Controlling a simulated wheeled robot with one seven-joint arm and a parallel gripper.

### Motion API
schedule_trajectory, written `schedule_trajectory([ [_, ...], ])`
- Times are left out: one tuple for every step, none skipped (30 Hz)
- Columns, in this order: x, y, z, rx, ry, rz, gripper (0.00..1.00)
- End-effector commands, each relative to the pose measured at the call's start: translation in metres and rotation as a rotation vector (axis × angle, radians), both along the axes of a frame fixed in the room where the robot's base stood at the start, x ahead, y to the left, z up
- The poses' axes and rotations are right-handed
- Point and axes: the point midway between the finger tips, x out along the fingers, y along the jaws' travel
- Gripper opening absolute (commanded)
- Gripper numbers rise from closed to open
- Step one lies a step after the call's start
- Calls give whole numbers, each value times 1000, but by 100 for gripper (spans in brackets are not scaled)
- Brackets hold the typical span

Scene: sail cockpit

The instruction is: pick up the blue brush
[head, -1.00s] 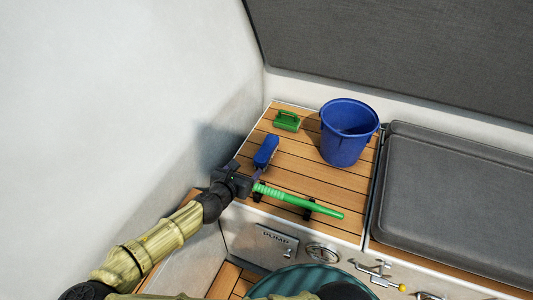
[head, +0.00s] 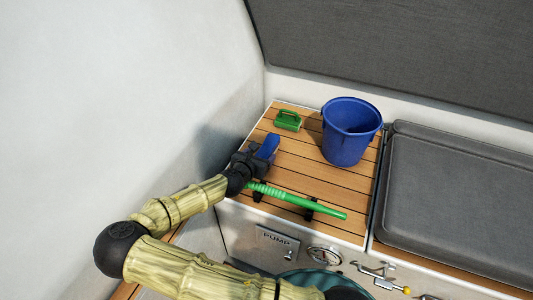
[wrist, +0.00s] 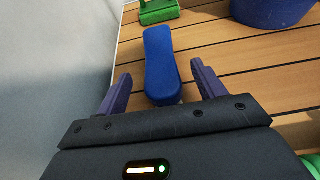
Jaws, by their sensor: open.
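The blue brush (head: 268,146) lies on the slatted wooden bench top, partly hidden by my gripper in the head view. In the wrist view the blue brush (wrist: 161,62) points away from me, with its near end between my two fingers. My gripper (wrist: 160,88) is open, with one purple finger on each side of the brush and a gap visible on both sides. In the head view my gripper (head: 257,152) is at the near end of the brush, close to the pale wall.
A green handled block (head: 288,121) sits beyond the brush. A blue bucket (head: 348,135) stands to the right. A green ribbed tube (head: 300,200) lies along the bench's front edge. A grey cushion (head: 455,200) is further right. The pale wall (head: 150,100) is close on the left.

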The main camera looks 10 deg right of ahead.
Motion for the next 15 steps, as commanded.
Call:
schedule_trajectory([
  [0, 0, 0, 0, 0, 1, 69],
  [0, 1, 0, 0, 0, 1, 69],
  [0, 1, 0, 0, 0, 2, 69],
  [0, 2, 0, 0, 0, 3, 69],
  [0, 2, 0, 0, 0, 3, 69],
  [1, 2, 0, 0, 0, 4, 69],
  [2, 2, -1, 0, 0, 4, 69],
  [3, 0, -2, 0, 0, 4, 69],
  [6, -2, -4, 0, 0, 3, 69],
  [9, -5, -6, 0, 0, 2, 69],
  [12, -7, -8, 0, 0, 2, 69],
  [17, -10, -11, 0, 0, 3, 69],
  [21, -14, -13, 1, 0, 2, 69],
  [25, -16, -14, 1, -1, 3, 69],
  [29, -20, -17, 1, -1, 3, 69],
])
